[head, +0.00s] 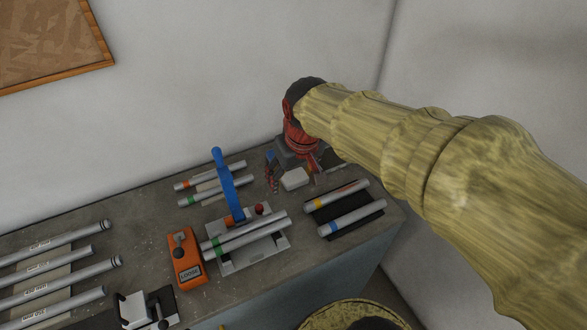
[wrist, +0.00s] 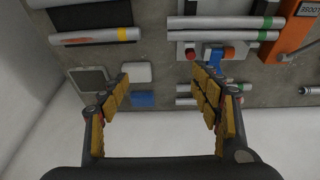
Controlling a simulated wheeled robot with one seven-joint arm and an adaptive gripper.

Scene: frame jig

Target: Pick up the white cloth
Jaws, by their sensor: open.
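The white cloth (head: 295,179) is a small, pale, folded-looking pad lying flat on the grey bench near the back right. In the wrist view the cloth (wrist: 138,71) shows between my finger tips, nearer the left finger. My gripper (head: 295,173) is over this spot, pointing down, with its fingers spread and nothing between them. The wrist view shows the open gripper (wrist: 162,76) with yellow pads. I cannot tell its exact height above the cloth. In the head view, my gripper and arm cover part of the area behind the cloth.
A blue item (wrist: 142,98) and a dark-rimmed grey pad (wrist: 88,79) lie beside the cloth. A black tray (head: 343,222) with tubes, a clamp jig with an upright blue handle (head: 226,180) and an orange box (head: 186,262) stand nearby. A wall is behind.

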